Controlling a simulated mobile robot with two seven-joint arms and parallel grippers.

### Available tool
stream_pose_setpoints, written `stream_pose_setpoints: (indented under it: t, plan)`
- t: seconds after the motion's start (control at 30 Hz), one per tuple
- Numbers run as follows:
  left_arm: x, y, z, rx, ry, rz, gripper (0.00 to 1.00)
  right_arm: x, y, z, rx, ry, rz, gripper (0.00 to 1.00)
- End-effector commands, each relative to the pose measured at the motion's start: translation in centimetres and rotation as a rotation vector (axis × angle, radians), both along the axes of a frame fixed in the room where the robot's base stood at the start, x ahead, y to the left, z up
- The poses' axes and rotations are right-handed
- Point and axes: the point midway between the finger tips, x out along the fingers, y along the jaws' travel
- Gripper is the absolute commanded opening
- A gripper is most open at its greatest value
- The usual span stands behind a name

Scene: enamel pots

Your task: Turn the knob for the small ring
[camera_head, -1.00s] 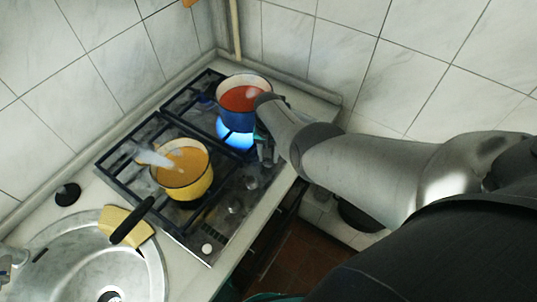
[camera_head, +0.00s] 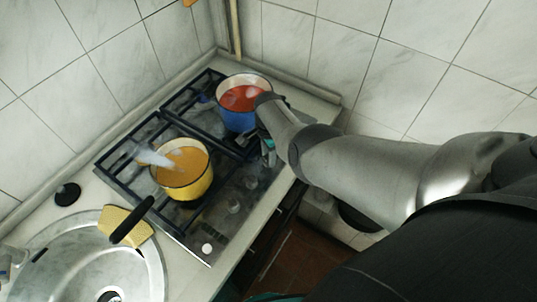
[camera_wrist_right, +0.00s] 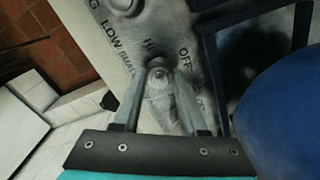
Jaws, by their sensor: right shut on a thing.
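My right gripper (camera_wrist_right: 160,98) is shut on a metal knob (camera_wrist_right: 157,80) in the right wrist view, with one finger on each side of it. The panel around the knob reads "OFF", "HI" and "LOW". In the head view the right gripper (camera_head: 268,145) is mostly hidden under my right arm, beside the blue pot (camera_head: 238,117). The blue pot holds red contents and stands on the far burner. No blue flame shows under it. My left gripper is not in view.
The stove's black grate (camera_head: 119,165) lies under both pots. Other knobs (camera_head: 234,207) sit along the stove's front. Tiled walls close off the back.

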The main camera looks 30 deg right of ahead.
Motion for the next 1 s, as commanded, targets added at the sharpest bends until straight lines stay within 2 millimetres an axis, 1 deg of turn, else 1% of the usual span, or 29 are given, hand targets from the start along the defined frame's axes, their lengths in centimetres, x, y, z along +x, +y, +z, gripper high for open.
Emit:
stream_pose_setpoints:
  t: [0.2,0.4,0.6,1.0]
  plan:
    - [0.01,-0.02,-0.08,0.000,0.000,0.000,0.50,0.00,-0.03,-0.02,-0.001,-0.001,-0.156,0.00]
    - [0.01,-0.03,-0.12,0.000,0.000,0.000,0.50,0.01,-0.04,-0.01,-0.001,-0.001,-0.251,0.00]
    - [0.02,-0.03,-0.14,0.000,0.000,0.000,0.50,-0.01,-0.03,-0.01,-0.001,0.000,-0.301,0.00]
    - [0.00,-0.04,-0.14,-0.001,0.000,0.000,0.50,-0.01,-0.04,0.00,0.000,0.000,-0.315,0.00]
